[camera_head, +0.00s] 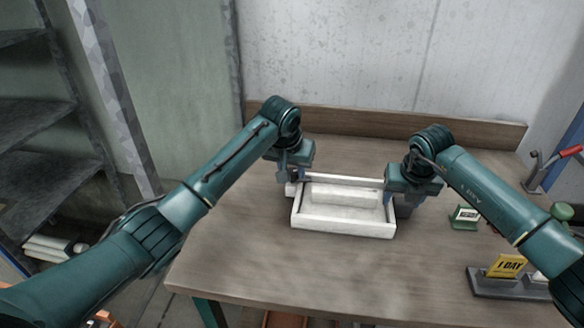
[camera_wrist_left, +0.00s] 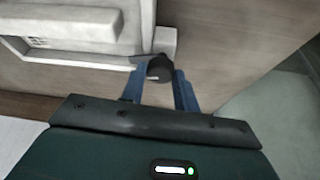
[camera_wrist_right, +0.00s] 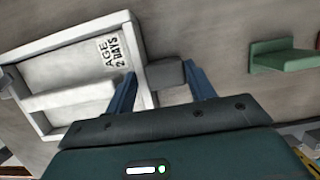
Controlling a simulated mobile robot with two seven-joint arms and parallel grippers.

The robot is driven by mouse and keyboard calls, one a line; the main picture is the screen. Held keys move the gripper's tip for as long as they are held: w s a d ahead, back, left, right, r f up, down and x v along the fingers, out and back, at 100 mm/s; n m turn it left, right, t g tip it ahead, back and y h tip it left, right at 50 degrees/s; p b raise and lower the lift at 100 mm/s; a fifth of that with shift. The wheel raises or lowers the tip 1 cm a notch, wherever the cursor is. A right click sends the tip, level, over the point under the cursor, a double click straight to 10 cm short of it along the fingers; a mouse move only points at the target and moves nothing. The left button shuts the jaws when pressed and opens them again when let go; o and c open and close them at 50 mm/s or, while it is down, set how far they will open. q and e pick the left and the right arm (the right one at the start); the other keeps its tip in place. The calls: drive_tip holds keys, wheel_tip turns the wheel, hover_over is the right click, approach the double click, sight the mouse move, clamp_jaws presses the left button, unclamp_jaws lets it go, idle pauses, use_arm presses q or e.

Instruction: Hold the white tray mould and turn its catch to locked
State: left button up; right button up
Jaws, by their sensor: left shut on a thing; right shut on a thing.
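The white tray mould (camera_head: 342,227) lies on the table with a raised white block inside. My left gripper (camera_head: 295,182) is at its left end. In the left wrist view its blue fingers (camera_wrist_left: 162,82) are shut on the round dark catch (camera_wrist_left: 159,68), which carries a short pale mark. I cannot tell from the mark whether the catch is locked. My right gripper (camera_head: 402,203) is at the right end. In the right wrist view its fingers (camera_wrist_right: 162,85) are shut on a grey grip block (camera_wrist_right: 168,73) on the mould's side. A label on the mould (camera_wrist_right: 113,52) reads "AGE 2 DAYS".
A green holder (camera_head: 464,217) and a dark stand (camera_head: 507,288) with a yellow "1 DAY" card (camera_head: 506,265) are on the right. A red-handled fixture (camera_head: 570,151) stands at the right edge. A wooden upstand (camera_head: 380,122) closes the back. The front of the table is clear.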

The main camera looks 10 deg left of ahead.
use_arm(q)
drive_tip(key=shift+c, duration=1.2)
drive_tip(key=shift+a+m+h, duration=0.1)
drive_tip(key=shift+m+h, duration=0.5)
drive_tip(key=shift+m, duration=1)
drive_tip(key=o, duration=1)
drive_tip(key=shift+c, duration=0.2)
drive_tip(key=shift+r, duration=0.1)
drive_tip(key=v, duration=1.2)
drive_tip(key=shift+w, duration=0.1)
